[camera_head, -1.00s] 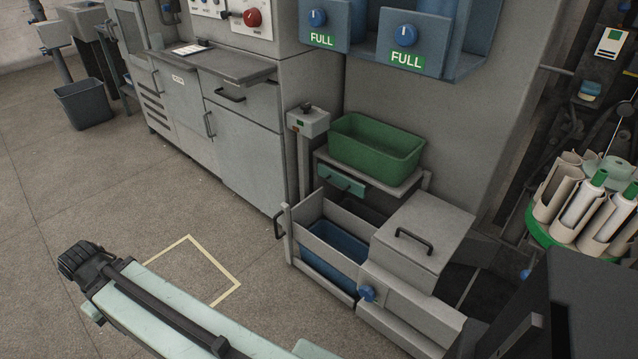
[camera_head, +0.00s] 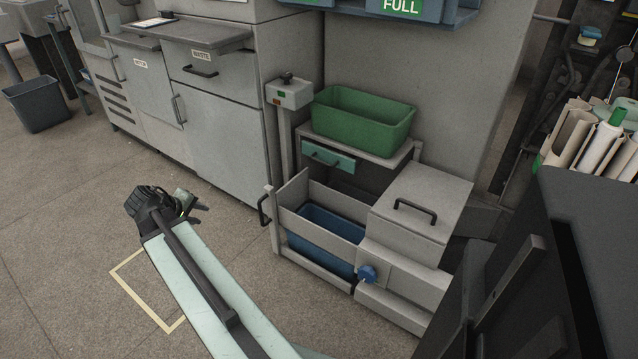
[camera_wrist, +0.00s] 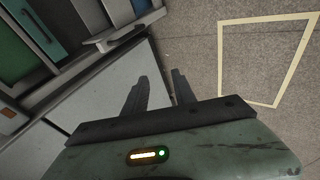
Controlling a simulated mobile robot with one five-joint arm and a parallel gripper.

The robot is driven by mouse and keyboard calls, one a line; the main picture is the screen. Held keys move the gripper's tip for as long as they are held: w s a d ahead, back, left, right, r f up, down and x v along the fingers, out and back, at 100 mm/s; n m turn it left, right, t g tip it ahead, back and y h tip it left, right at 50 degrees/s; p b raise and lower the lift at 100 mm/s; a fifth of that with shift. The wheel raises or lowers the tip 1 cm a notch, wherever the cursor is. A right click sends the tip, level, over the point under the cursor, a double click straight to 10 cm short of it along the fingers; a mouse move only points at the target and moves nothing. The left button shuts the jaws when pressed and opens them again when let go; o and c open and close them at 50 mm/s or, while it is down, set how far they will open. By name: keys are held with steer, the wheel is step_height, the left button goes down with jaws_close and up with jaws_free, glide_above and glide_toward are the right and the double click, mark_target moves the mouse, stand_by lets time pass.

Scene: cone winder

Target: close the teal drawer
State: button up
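The teal drawer (camera_head: 328,157) is under the top of a small grey stand, below a green bin. Its teal front has a dark bar handle. How far it stands out is hard to tell from this angle. In the wrist view the teal front (camera_wrist: 42,27) shows at the upper left with its dark handle. My gripper (camera_head: 196,206) is in front and to the left of the stand, over the floor and well apart from the drawer. In the wrist view my gripper (camera_wrist: 158,85) has its two fingers apart with nothing between them.
A grey pull-out (camera_head: 318,262) holding a blue bin (camera_head: 322,240) stands open in front of the stand, its handle (camera_head: 264,208) at the left. A grey box (camera_head: 425,210) stands right of it. A post with a control box (camera_head: 289,93) rises beside the stand.

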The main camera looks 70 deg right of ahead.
steer(key=s+d+f+g+h+b, duration=0.1)
steer(key=s+d+b, duration=0.1)
steer(key=s+d, duration=0.35)
steer(key=s+d+f+g+h+b, duration=0.1)
steer(key=s+d+h+b, duration=0.1)
steer(key=d, duration=0.6)
steer(key=s+d+h+b, duration=0.1)
steer(key=s+d+b, duration=0.1)
steer(key=s+d, duration=0.35)
steer(key=g+h+b, duration=0.3)
glide_toward(320, 162)
steer(key=d, duration=0.1)
steer(key=shift+t, duration=0.3)
steer(key=x, duration=0.2)
steer(key=b+x, duration=0.1)
steer(key=x, duration=0.5)
steer(key=shift+s+f+b, duration=0.1)
steer(key=shift+s+b, duration=0.15)
steer(key=shift+b, duration=0.15)
steer(key=shift+a, duration=0.1)
jaws_close()
